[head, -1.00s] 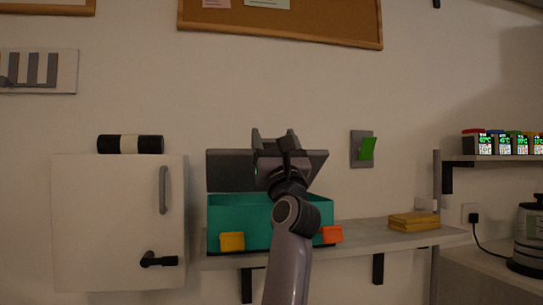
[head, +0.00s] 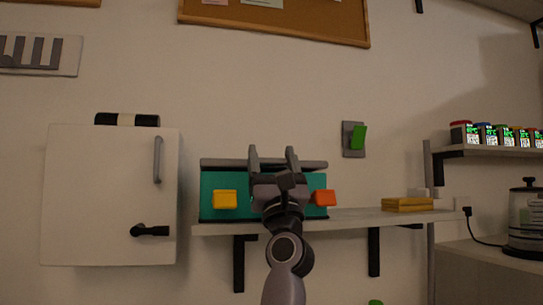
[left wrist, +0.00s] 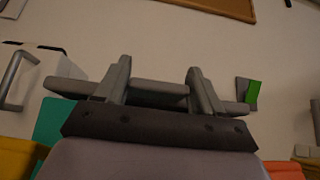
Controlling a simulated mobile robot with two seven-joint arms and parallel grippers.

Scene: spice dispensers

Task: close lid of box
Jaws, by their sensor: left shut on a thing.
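The teal box (head: 240,181) stands on the wall shelf, with a yellow block (head: 224,199) and an orange block (head: 325,198) at its front. Its grey lid (head: 222,163) shows as a thin, nearly level strip along the top of the box. I cannot tell whether it touches the rim all along. My left gripper (head: 273,160) is at the middle of the lid, its fingers apart and shut on the lid. In the left wrist view, the lid (left wrist: 158,92) runs across between and beyond the fingers (left wrist: 158,78). My gripper hides the box's middle front. My right gripper is out of view.
A white cabinet (head: 105,200) with a dark handle hangs left of the box. Yellow blocks (head: 407,204) lie on the shelf (head: 365,219) to the right. A green switch (head: 358,137) is on the wall. The shelf between box and blocks is clear.

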